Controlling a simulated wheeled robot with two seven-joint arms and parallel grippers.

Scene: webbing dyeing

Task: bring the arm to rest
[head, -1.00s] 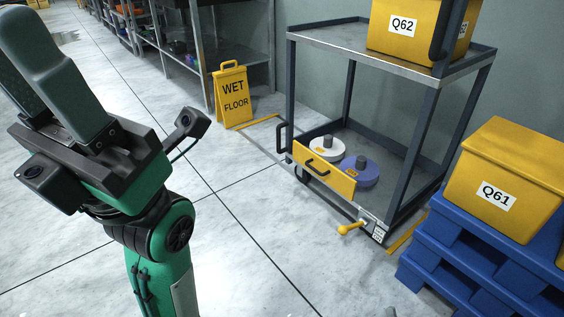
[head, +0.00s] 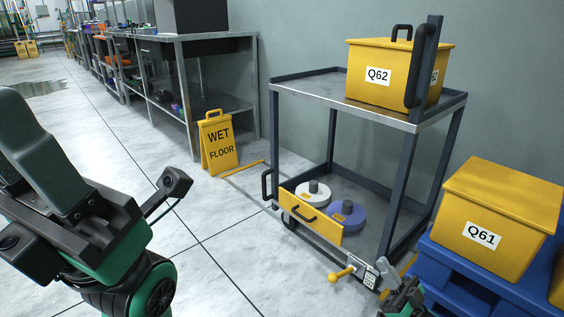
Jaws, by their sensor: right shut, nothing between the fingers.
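My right gripper (head: 388,274) shows small at the bottom, right of centre. Its grey fingertips are shut and empty, and they look close to the cart's lower front corner; I cannot tell whether they touch it. Most of the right arm is below the frame. My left gripper (head: 12,130) is large at the left edge, its dark grey fingers pointing up. The left edge cuts off part of the fingers, so their gap is unclear. Nothing shows held in it.
A metal cart (head: 345,97) carries yellow box Q62 (head: 392,75). White (head: 313,194) and purple (head: 345,216) spools sit on its lower shelf. A yellow lever (head: 342,274) sticks out low in front. Box Q61 (head: 497,220) stands on blue pallets (head: 455,275).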

